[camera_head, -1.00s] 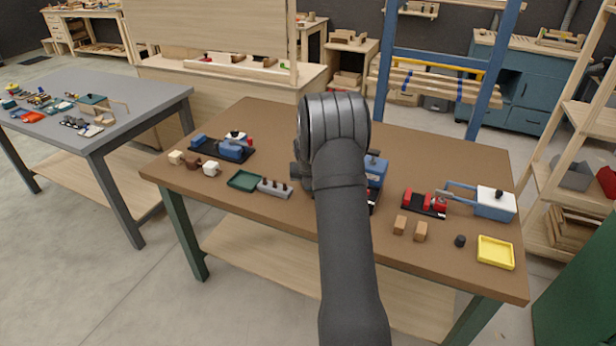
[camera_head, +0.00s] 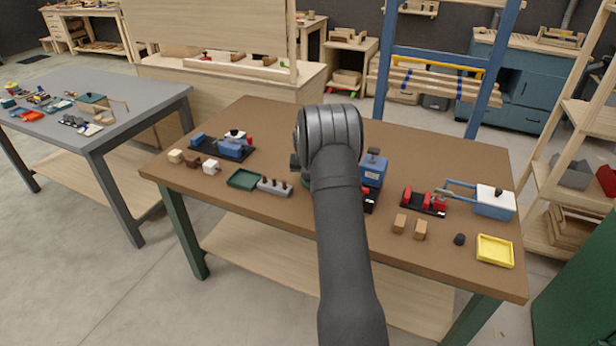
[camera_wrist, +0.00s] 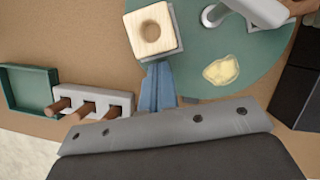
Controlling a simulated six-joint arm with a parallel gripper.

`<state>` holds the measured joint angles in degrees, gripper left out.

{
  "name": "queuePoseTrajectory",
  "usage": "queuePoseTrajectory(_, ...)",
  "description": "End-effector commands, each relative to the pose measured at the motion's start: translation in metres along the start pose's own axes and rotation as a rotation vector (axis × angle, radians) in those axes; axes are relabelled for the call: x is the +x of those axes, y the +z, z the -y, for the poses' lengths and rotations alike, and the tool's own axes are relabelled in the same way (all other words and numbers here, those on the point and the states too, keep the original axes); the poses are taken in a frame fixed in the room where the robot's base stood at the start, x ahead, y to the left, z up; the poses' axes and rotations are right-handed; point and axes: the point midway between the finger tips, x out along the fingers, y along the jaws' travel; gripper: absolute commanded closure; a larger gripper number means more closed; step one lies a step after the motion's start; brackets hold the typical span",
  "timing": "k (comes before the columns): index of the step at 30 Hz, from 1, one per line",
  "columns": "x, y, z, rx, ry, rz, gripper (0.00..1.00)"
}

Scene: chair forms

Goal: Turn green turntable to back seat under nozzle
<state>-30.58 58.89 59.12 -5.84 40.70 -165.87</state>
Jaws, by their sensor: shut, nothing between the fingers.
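The green turntable (camera_wrist: 255,60) fills the upper right of the wrist view, cut off by the top edge. A pale wooden block with a round hole (camera_wrist: 150,30) sits in a grey seat (camera_wrist: 176,40) at its near left edge. A cream patch (camera_wrist: 221,70) lies on the disc. A pale grey curved part (camera_wrist: 215,14), possibly the nozzle, reaches over its far side. My gripper (camera_wrist: 158,72) is shut and empty, its blue fingers at the disc's rim just below the block's seat. Contact is unclear. In the head view, my arm hides the gripper and most of the turntable.
A blue machine (camera_head: 372,170) stands right of my arm. A grey peg holder (camera_head: 274,187) and green tray (camera_head: 243,179) lie left. A red device (camera_head: 425,202), wooden blocks (camera_head: 400,223) and yellow tray (camera_head: 495,251) are right.

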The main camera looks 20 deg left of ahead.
Motion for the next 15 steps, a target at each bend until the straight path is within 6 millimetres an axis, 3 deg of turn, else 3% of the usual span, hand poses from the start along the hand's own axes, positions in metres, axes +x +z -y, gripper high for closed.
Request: queuePoseTrajectory(15,0.008,0.018,-0.013,0.321,-0.129,0.002,1.0)
